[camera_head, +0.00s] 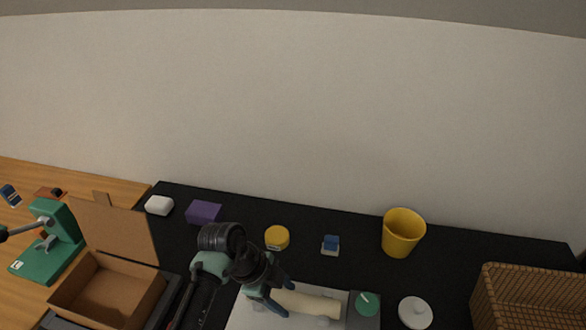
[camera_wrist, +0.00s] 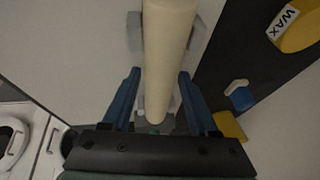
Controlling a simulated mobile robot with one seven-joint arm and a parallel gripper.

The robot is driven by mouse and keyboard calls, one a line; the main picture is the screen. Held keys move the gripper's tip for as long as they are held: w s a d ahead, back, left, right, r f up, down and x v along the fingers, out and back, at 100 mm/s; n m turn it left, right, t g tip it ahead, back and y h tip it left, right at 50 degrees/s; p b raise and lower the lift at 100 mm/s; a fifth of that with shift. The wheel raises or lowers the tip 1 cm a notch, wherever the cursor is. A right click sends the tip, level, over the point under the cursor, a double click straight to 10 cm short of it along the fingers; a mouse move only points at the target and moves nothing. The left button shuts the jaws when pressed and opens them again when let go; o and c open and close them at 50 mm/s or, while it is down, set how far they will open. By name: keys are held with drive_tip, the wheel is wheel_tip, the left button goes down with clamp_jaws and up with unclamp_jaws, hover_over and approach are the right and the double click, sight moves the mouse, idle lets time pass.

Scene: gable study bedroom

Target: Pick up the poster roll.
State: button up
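The poster roll is a cream cylinder (camera_head: 312,304) lying on a pale board (camera_head: 245,317) on the black worktop. In the wrist view the roll (camera_wrist: 168,45) runs from the top edge down between my fingers, with grey blocks beside and under it. My gripper (camera_head: 278,297) is over the roll's left part in the head view and hides that end. In the wrist view my gripper (camera_wrist: 158,75) is open, with one blue finger on each side of the roll and visible gaps to both. How far the fingertips reach down beside the roll cannot be told.
A yellow tin (camera_head: 277,238) marked WAX, a blue-and-white block (camera_head: 330,245) and a yellow cup (camera_head: 403,233) stand behind. A green-topped item (camera_head: 367,304), white lidded pot (camera_head: 415,313) and wicker basket (camera_head: 530,300) are right. An open cardboard box (camera_head: 110,290) is left.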

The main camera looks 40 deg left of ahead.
clamp_jaws()
